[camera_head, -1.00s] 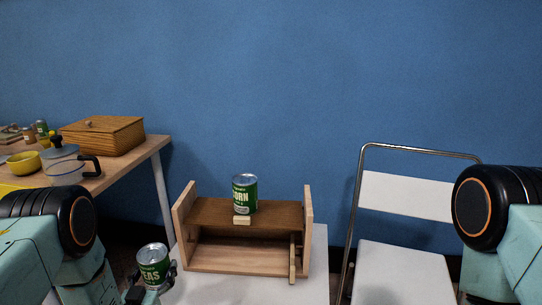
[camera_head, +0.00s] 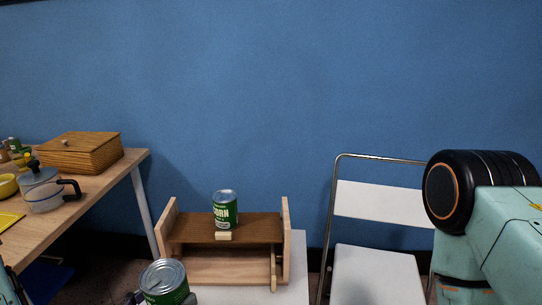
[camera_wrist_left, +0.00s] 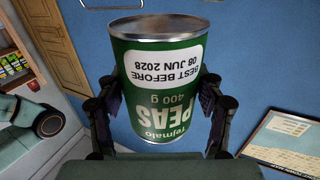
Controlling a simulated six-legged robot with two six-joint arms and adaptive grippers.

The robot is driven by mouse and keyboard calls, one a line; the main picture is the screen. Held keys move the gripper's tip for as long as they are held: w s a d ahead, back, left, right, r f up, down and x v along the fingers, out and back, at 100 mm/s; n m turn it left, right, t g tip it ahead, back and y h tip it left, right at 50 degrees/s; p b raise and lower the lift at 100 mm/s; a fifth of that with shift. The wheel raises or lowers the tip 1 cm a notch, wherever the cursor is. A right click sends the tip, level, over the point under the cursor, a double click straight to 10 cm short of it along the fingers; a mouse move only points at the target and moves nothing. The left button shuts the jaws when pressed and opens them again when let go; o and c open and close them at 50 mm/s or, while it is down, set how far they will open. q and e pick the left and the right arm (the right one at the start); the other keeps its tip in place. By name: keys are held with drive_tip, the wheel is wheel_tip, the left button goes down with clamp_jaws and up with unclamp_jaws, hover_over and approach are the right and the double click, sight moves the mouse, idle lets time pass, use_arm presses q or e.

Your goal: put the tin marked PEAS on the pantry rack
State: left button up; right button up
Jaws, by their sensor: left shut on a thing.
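The green PEAS tin (camera_head: 166,278) is in my left gripper (camera_head: 164,297), low in the head view, in front of the rack's left end. The tin's silver lid faces up toward the head camera. In the left wrist view the PEAS tin (camera_wrist_left: 158,75) shows its label upside down, with a left gripper (camera_wrist_left: 157,100) finger on each side. The wooden pantry rack (camera_head: 285,230) has a dark upper shelf and a lower level. My right gripper is out of view; only part of its arm shows.
A green CORN tin (camera_head: 225,209) stands on the upper shelf, behind a small pale block (camera_head: 223,236). The shelf is bare to both sides of it. A white folding chair (camera_head: 372,272) stands right; a table with a kettle (camera_head: 42,189) and wooden box (camera_head: 82,153) stands left.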

use_arm(q)
drive_tip(key=shift+w+r, duration=0.15)
idle(0.3)
drive_tip(key=f, duration=0.2)
drive_tip(key=f+b, duration=0.1)
drive_tip(key=f, duration=0.1)
drive_tip(key=f+b, duration=0.1)
drive_tip(key=shift+s+d+f, duration=0.15)
drive_tip(key=shift+s+f, duration=0.25)
drive_tip(key=w+a+f+n+t+y+b, duration=0.15)
drive_tip(key=w+a+f+y+b, duration=0.3)
drive_tip(key=f, duration=0.65)
drive_tip(key=w+a+f+n+y+b, duration=0.1)
drive_tip(key=w+a+n+y, duration=0.5)
drive_tip(key=w+a, duration=0.6)
drive_tip(key=shift+w+a+f+y, duration=0.15)
drive_tip(key=shift+a+f+y, duration=0.45)
drive_tip(key=shift+f+y, duration=0.15)
drive_tip(key=shift+f+t, duration=0.1)
drive_tip(key=shift+t, duration=0.15)
